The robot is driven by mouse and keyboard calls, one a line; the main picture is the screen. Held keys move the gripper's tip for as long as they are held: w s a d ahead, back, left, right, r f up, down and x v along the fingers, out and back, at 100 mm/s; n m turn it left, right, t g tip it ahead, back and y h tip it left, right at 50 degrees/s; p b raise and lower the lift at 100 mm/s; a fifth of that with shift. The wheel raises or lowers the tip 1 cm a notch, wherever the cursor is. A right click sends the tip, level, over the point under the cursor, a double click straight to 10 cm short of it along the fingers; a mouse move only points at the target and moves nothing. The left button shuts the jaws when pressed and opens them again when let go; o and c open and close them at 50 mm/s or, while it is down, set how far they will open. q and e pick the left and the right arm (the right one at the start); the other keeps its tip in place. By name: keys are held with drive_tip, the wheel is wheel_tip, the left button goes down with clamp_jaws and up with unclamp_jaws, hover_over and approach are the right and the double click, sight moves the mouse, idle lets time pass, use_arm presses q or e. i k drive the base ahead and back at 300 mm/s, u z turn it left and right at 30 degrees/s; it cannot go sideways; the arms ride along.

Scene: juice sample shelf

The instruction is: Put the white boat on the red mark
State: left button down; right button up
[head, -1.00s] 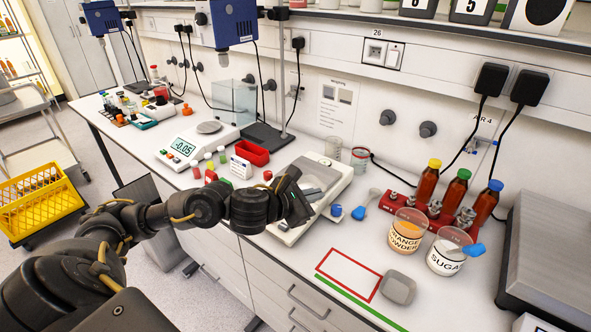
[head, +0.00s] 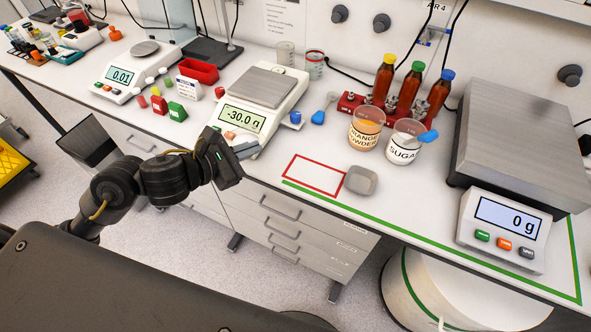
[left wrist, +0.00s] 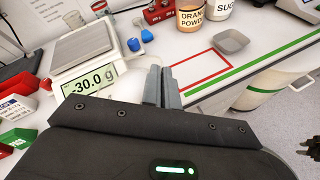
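The inside of the mark is bare.
A balance (head: 262,105) reading -30.0 g stands behind my left gripper. An orange powder cup (head: 366,130) and sugar cup (head: 402,147) stand behind the boat. A large scale (head: 505,225) is at right. A green line (head: 400,234) runs along the front edge.

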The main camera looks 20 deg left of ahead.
sight(315, 175)
drive_tip(key=u, duration=2.45)
drive_tip(key=k, duration=1.35)
drive_tip(key=z, duration=2.2)
drive_tip(key=i, duration=0.5)
